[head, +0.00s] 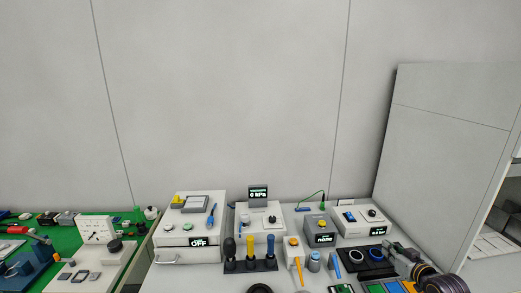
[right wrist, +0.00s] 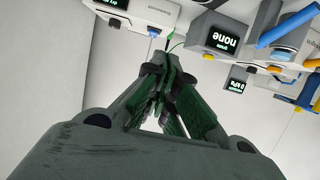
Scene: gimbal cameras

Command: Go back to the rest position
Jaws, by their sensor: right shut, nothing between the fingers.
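My right gripper (head: 401,251) is at the lower right of the head view, above the right part of the bench (head: 286,212). Its fingers are shut with nothing between them. In the right wrist view the fingers (right wrist: 164,78) come together at the centre, pointing towards the instruments. My left gripper does not show in either view.
Instruments crowd the bench: a box reading OFF (head: 198,243), a box reading 0 kPa (head: 258,194), and a small "none" display box (head: 323,238). A holder (head: 250,266) carries screwdriver-like tools. A grey cabinet (head: 440,150) stands right. The wall area above is clear.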

